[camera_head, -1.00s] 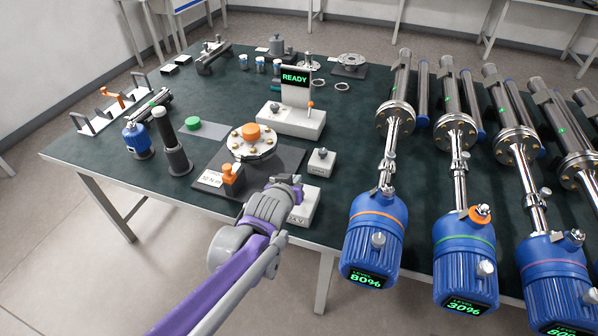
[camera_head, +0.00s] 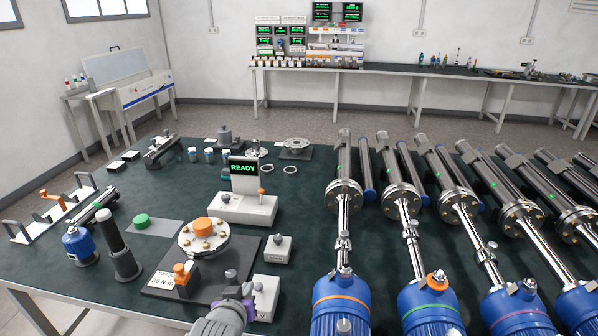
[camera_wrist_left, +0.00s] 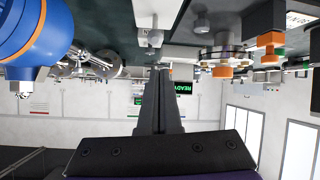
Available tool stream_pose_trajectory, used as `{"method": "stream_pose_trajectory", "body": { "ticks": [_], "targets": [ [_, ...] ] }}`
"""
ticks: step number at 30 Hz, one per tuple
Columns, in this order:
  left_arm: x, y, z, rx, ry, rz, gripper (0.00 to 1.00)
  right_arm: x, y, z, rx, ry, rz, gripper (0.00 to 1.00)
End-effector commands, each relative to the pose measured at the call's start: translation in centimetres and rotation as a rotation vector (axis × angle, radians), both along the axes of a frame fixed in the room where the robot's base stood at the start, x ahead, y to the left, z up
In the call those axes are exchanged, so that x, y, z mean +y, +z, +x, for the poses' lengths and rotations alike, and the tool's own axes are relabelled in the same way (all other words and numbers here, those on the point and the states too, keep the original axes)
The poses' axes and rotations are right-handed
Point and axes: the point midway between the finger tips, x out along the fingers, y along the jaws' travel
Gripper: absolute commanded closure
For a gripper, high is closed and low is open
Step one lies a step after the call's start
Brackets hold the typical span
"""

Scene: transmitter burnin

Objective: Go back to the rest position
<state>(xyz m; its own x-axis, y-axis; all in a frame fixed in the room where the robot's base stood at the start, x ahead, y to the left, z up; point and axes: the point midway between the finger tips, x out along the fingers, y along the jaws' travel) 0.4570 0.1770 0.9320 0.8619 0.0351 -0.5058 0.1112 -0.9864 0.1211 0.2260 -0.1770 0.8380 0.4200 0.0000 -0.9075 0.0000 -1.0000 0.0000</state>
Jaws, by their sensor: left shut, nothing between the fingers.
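My left gripper (camera_head: 236,300) shows at the bottom of the head view, in front of the table's near edge. In the left wrist view its fingers (camera_wrist_left: 160,85) lie together, shut with nothing between them. It is close to a white block with a grey knob (camera_head: 265,297) and apart from the round flange with an orange cap (camera_head: 203,243). My right gripper is in neither view.
The dark green table (camera_head: 300,225) carries a READY display (camera_head: 244,175) and, on the right, several blue-headed transmitters (camera_head: 341,300) on steel flanges. A blue bottle-like part (camera_head: 77,243) stands at the left. A bench (camera_head: 420,72) lines the back wall.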

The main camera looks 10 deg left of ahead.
Motion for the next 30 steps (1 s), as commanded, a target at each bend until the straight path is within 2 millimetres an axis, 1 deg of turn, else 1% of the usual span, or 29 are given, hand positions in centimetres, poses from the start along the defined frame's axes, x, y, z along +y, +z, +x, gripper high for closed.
{"method": "stream_pose_trajectory", "body": {
  "ticks": [2,4,5,6,8,9,12,15,18,20,30],
  "targets": [
    [0.2,0.6,-1.9,0.047,-0.002,0.013,1.0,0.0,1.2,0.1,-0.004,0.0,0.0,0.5],
    [0.4,0.8,-4.6,0.122,-0.008,0.029,1.0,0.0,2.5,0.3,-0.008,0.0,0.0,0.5],
    [0.5,0.9,-6.1,0.161,-0.013,0.038,1.0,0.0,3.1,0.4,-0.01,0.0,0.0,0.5],
    [0.6,0.9,-8.1,0.215,-0.023,0.046,1.0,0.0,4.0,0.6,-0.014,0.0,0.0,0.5],
    [0.6,0.8,-11.1,0.297,-0.041,0.06,1.0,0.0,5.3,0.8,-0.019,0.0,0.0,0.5],
    [0.5,0.7,-13.0,0.348,-0.055,0.067,1.0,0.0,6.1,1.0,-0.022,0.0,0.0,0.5],
    [0.3,0.4,-17.1,0.456,-0.093,0.079,1.0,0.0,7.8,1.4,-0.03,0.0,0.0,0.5],
    [0.1,0.1,-19.9,0.53,-0.124,0.084,1.0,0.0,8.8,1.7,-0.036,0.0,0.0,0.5],
    [0.0,-0.2,-21.2,0.565,-0.141,0.086,1.0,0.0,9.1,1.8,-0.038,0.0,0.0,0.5],
    [-0.1,-0.4,-21.5,0.573,-0.144,0.087,1.0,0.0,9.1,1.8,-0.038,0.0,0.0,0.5],
    [-0.1,-0.5,-21.4,0.573,-0.144,0.087,1.0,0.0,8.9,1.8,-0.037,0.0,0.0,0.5]
  ]
}}
